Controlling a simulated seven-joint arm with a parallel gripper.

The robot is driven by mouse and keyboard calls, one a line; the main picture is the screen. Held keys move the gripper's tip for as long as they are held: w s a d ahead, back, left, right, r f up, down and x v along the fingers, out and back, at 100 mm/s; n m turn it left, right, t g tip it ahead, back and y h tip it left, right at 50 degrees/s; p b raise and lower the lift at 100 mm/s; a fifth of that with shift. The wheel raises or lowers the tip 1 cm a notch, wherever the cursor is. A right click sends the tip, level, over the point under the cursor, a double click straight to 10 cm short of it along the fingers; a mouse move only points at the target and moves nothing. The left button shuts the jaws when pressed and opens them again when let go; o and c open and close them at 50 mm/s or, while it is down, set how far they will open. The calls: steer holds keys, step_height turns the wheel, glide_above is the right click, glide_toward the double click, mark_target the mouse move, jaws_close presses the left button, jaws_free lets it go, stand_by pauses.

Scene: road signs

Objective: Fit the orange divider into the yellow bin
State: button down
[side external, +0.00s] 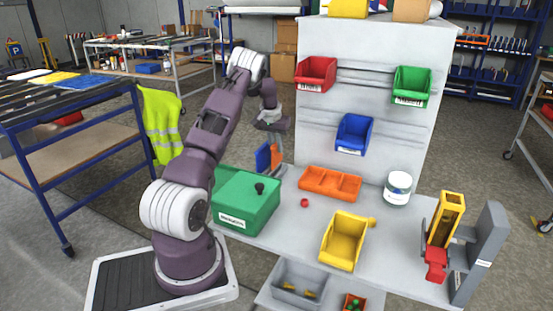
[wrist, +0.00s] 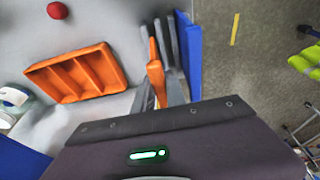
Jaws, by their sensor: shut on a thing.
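The orange divider (side external: 277,156) is upright beside a blue panel (side external: 263,158) behind the green box; it also shows in the wrist view (wrist: 155,78). My gripper (side external: 272,140) points down and is shut on the divider's upper part. Grey upright pieces stand close around the divider in the wrist view, beside the blue panel. I cannot tell whether the divider's lower edge is clear of them. The yellow bin (side external: 343,241) sits open at the front of the grey table, to the right of my gripper in the side view. It is out of the wrist view.
An orange compartment tray (side external: 330,184), a red cap (side external: 304,202) and a white jar (side external: 397,188) stand on the table. The green box (side external: 247,201) is at the left. A grey panel with bins rises behind. A yellow-and-red fixture (side external: 444,225) stands right of the bin.

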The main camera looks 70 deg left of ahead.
steer(key=r, duration=0.2)
steer(key=d+r, duration=0.1)
steer(key=r, duration=0.1)
steer(key=shift+w+r, duration=0.15)
steer(key=shift+r, duration=0.05)
steer(key=w+d+m+h, duration=0.2)
steer(key=d+m, duration=0.7)
steer(key=d, duration=1)
steer(key=w+d+f+m+h, duration=0.1)
steer(key=d+m, duration=0.8)
steer(key=d, duration=1.1)
steer(key=shift+w+f+h, duration=0.2)
steer(key=shift+w+h, duration=0.3)
steer(key=shift+h, duration=0.3)
steer(key=shift+s+x, duration=0.1)
steer(key=shift+x, duration=0.55)
steer(key=shift+s+x, duration=0.15)
steer(key=shift+x, duration=0.45)
steer(key=shift+a+f, duration=0.15)
steer(key=shift+f, duration=2.5)
steer(key=c, duration=1.3)
jaws_free()
